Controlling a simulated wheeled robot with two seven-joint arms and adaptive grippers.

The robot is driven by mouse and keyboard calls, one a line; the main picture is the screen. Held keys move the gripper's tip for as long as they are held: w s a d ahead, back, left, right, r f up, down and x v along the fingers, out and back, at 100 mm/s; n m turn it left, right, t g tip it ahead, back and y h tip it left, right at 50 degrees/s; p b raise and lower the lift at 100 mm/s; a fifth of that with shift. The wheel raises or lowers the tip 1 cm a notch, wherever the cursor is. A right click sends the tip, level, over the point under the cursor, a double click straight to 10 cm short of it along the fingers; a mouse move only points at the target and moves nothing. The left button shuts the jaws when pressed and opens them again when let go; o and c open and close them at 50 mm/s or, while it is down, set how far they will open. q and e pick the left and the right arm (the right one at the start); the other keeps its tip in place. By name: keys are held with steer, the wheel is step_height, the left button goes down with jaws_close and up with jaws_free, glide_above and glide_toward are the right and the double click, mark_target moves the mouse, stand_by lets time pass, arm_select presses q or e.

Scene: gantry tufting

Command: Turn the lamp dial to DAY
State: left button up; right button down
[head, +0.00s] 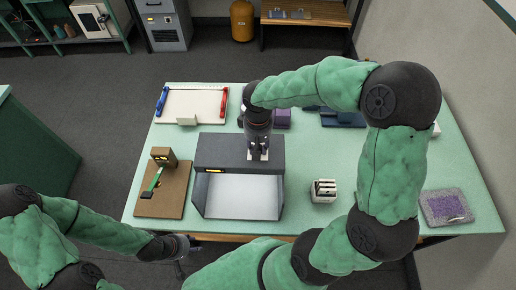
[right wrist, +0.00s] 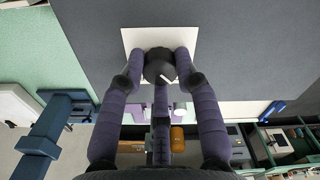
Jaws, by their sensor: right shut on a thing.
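The lamp dial (right wrist: 160,66) is a dark round knob with a white pointer mark, on a white plate (right wrist: 190,38). It sits on the grey top of the light box (head: 212,153); the white label plate also shows in the head view (head: 252,154). My right gripper (right wrist: 160,70) is shut on the dial, one finger on each side of it. In the head view my right gripper (head: 258,150) points down onto the plate and hides the dial. I cannot read any plate lettering. My left gripper (head: 187,250) hangs near the table's front edge, away from the box; its fingers are unclear.
A brown board with a green lever (head: 152,184) stands left of the box. A white tray with blue and red handles (head: 200,104) lies behind it. A small white block with dark slots (head: 323,190) and a grey mat with a purple patch (head: 447,207) lie right.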

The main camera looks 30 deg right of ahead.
steer(key=shift+f+m+b, duration=0.1)
steer(key=shift+m+b, duration=0.65)
steer(key=shift+m, duration=0.85)
steer(key=c, duration=0.9)
jaws_free()
step_height(320, 180, up, 12)
